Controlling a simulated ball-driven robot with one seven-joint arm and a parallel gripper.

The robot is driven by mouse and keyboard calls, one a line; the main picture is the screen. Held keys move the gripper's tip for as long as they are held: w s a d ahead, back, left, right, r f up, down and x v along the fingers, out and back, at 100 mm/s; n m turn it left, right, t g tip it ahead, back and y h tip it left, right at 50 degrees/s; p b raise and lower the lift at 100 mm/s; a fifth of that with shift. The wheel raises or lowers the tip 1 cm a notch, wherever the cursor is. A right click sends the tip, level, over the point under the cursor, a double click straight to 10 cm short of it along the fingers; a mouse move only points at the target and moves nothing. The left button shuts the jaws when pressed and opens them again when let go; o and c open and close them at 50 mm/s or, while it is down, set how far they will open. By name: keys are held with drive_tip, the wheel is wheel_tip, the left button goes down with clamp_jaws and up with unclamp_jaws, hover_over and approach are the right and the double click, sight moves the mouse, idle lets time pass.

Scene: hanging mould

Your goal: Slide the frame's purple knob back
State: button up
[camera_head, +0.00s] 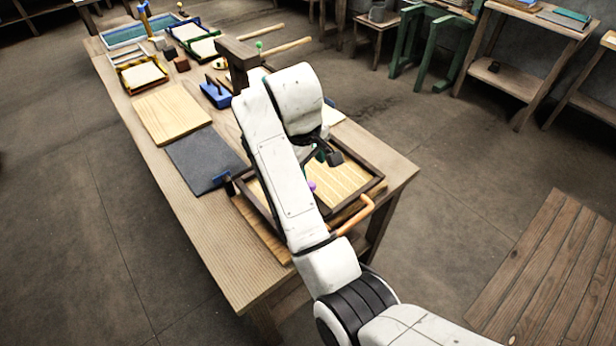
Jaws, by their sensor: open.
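The frame (360,161) is a dark wooden rectangle lying at the near right end of the long wooden table, with a pale wooden panel inside it. The purple knob (311,186) shows as a small spot beside my arm, which covers part of it and much of the frame's left side. My gripper (326,156) is open, above the far part of the frame and a little beyond the knob. It appears apart from the knob. Its fingertips are partly hidden by my wrist.
A dark post (237,62) stands behind my arm. An orange-brown curved handle (357,215) sticks out at the frame's near edge.

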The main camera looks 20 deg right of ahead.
drive_tip(key=x, duration=0.6)
drive_tip(key=a+p+x, duration=0.1)
drive_tip(key=x, duration=0.2)
drive_tip(key=shift+w+f, duration=0.15)
drive_tip(key=shift+w, duration=0.25)
drive_tip(key=shift+c, duration=0.3)
clamp_jaws()
